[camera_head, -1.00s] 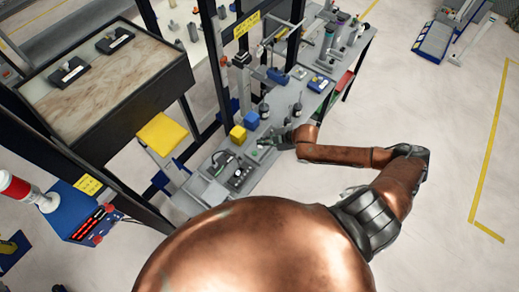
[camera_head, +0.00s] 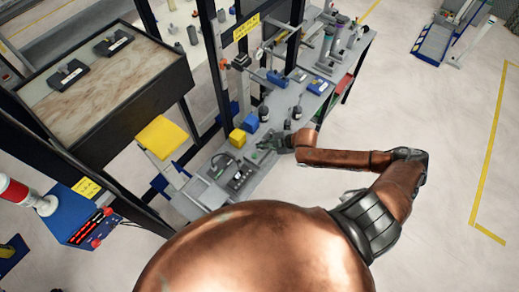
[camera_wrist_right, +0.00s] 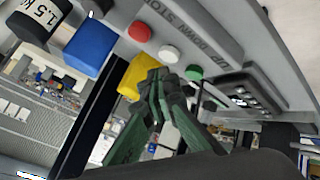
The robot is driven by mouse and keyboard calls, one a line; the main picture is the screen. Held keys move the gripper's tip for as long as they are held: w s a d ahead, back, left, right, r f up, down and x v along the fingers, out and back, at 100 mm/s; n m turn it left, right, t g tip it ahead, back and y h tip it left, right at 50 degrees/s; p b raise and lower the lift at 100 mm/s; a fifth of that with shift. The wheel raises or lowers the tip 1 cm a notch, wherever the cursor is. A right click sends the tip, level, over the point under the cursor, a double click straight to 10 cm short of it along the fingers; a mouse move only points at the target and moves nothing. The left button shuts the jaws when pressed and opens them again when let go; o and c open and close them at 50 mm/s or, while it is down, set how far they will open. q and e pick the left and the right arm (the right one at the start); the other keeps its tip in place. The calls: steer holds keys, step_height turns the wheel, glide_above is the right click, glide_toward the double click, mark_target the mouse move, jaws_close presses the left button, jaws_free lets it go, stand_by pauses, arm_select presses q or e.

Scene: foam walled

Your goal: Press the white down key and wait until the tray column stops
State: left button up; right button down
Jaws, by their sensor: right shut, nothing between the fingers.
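My right gripper (camera_head: 263,146) is over the grey bench beside the upright frame; it also shows in the right wrist view (camera_wrist_right: 160,76). Its green fingers are closed together and empty. In the wrist view the white key (camera_wrist_right: 168,53) sits between a red key (camera_wrist_right: 139,31) and a green key (camera_wrist_right: 194,72) on a grey panel marked UP DOWN STOP. The fingertips appear just below the white key in the picture; I cannot tell whether they touch it. The keys are too small to make out in the head view. My left gripper is not in view. I cannot identify the tray column with certainty.
A yellow block (camera_head: 237,137) and a blue block (camera_head: 250,122) stand on the bench beyond the gripper. Dark weights (camera_head: 263,112) stand nearby. A yellow plate (camera_head: 162,136) is left of the bench.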

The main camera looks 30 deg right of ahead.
steer(key=shift+f, duration=0.1)
stand_by(0.5)
steer(key=shift+w+f, duration=0.1)
steer(key=shift+f, duration=0.2)
